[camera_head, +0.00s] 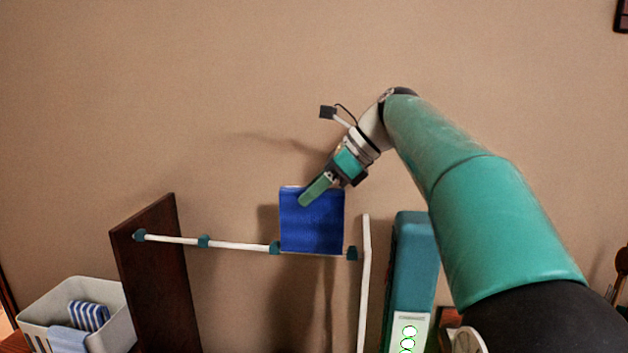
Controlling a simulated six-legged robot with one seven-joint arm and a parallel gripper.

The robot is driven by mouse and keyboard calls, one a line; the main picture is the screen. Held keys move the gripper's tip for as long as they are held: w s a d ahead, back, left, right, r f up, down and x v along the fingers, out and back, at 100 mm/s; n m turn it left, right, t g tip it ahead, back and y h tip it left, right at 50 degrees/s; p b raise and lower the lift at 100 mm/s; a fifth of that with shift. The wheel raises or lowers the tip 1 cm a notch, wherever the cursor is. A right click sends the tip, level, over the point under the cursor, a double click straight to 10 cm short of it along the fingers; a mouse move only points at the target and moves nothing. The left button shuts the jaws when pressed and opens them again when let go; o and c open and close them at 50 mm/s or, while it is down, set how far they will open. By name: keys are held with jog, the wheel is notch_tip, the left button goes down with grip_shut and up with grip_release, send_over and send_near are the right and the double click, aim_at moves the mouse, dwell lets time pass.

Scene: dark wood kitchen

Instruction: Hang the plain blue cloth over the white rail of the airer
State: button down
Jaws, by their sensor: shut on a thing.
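The plain blue cloth (312,228) hangs flat and upright from my gripper (308,200). My gripper is shut on the cloth near its top edge. The airer's white rail (240,246) runs from a dark wooden board on the left to a white post on the right. The cloth's lower edge is about level with the rail, at its right part, and covers that stretch of it. I cannot tell whether the cloth touches the rail.
Teal clips (204,241) sit along the rail. A grey basket (118,318) with striped and light blue cloths stands at the lower left, beside the dark wooden board (158,275). A teal box-like object (414,250) stands right of the white post (364,285).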

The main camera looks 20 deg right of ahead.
aim_at(314, 247)
jog(key=shift+f, duration=6.1)
jog(key=c, duration=0.9)
grip_release()
jog(key=shift+c, duration=0.2)
jog(key=v, duration=1.3)
jog(key=shift+d+r, duration=0.3)
